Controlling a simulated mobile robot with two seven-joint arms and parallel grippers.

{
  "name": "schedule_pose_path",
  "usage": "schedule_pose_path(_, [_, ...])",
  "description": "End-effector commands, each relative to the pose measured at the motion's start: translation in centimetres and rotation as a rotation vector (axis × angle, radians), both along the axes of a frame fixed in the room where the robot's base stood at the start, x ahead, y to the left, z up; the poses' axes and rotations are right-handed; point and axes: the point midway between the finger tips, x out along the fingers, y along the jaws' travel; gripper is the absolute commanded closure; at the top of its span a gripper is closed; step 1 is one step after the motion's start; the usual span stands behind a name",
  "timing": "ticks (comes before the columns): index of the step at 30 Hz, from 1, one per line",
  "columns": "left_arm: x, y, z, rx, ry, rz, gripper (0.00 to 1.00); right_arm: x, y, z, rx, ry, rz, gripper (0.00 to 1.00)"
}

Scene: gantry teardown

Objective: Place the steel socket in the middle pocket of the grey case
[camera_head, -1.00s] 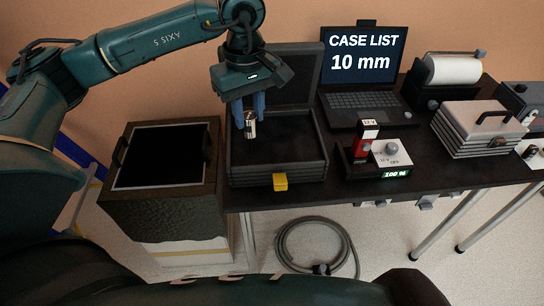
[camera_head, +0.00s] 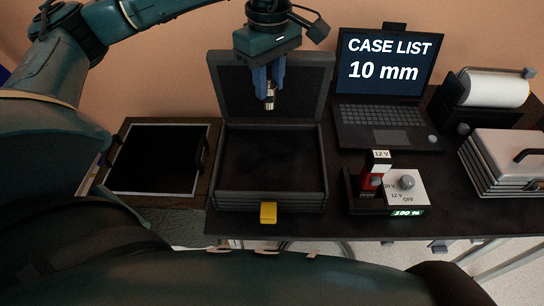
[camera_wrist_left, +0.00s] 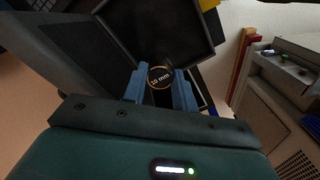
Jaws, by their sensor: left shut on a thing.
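My left gripper (camera_head: 268,88) is shut on the steel socket (camera_head: 269,100) and holds it upright in the air. In the left wrist view the socket's end (camera_wrist_left: 160,77) reads "10 mm" between the blue fingers. The grey case (camera_head: 268,202) stands open on the table with its lid raised at the back and a yellow latch in front. In the head view the socket appears in front of the lid, above the back of the case. The case's inside is dark, and I cannot make out separate pockets. My right gripper is not in view.
A laptop (camera_head: 385,138) reading "CASE LIST 10 mm" stands right of the case. A red battery on a charger (camera_head: 406,189), a paper roll (camera_head: 496,88) and a light-topped case (camera_head: 510,150) are further right. A dark-topped box (camera_head: 157,160) stands left.

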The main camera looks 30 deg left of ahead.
Motion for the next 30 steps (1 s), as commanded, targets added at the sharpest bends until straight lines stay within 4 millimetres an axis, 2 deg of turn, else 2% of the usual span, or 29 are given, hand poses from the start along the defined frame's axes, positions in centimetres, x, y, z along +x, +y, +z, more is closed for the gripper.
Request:
schedule_pose_path(3, [-0.1,0.1,-3.3,0.001,0.005,0.000,1.00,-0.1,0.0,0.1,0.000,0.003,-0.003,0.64])
schedule_pose_path(16, [-0.1,0.0,-14.7,0.002,0.004,0.000,1.00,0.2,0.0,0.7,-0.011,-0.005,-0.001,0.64])
schedule_pose_path(19, [0.0,0.0,-16.6,0.000,0.001,-0.001,1.00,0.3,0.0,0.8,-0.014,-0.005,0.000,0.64])
schedule_pose_path(26, [0.0,0.0,-18.8,0.000,0.000,0.000,1.00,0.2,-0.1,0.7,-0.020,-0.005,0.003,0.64])
schedule_pose_path(30, [0.0,0.0,-20.9,0.000,0.002,0.000,1.00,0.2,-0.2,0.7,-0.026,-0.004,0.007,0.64])
